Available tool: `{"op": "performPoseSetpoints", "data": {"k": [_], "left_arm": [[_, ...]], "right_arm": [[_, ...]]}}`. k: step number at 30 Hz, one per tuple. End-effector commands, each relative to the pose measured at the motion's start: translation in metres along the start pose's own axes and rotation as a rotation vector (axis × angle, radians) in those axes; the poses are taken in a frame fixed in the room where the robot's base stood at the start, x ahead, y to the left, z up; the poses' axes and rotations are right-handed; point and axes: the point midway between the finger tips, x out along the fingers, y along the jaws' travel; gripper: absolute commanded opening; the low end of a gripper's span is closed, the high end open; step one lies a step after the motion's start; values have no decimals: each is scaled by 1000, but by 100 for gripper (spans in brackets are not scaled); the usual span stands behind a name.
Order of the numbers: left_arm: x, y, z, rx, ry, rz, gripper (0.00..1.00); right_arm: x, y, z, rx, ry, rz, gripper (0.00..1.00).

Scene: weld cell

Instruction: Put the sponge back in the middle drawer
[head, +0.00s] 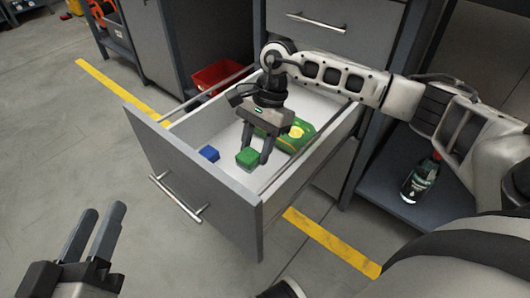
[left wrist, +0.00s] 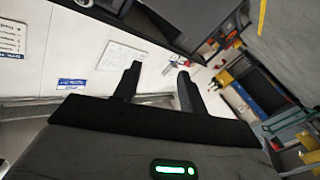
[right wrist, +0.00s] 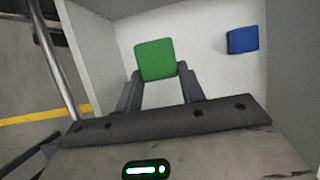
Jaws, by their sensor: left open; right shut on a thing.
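The green sponge (head: 246,157), a small block, is between the fingertips of my right gripper (head: 256,153), which is shut on it. It also shows at the fingertips in the right wrist view (right wrist: 155,60). The gripper points down inside the open drawer (head: 190,190), low over its white floor; I cannot tell whether the sponge touches the floor. The drawer is pulled far out, below another drawer front (head: 345,28) that is closed. My left gripper (head: 104,212) is open and empty, at the lower left in front of the drawer.
A blue block (head: 208,154) and a green and yellow packet (head: 290,138) lie in the drawer. A red bin (head: 218,74) is behind the drawer's left side. A dark bottle (head: 421,178) stands on a low shelf at right. The floor at left is clear.

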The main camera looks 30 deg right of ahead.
Motion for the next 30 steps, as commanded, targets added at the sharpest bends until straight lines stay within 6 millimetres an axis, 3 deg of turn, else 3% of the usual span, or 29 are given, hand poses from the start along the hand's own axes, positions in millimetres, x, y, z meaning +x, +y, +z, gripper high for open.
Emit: {"op": "performPoseSetpoints", "data": {"k": [4, 17, 30], "left_arm": [[7, -1, -17, 127, 115, 32, 42], [10, 11, -56, 379, 352, 100, 42], [8, 15, -64, 426, 401, 113, 42]], "right_arm": [[32, 0, -12, 2, -2, 4, 21], [80, 0, -32, -1, 0, 3, 21], [86, 0, -35, -2, 1, 1, 21]]}}
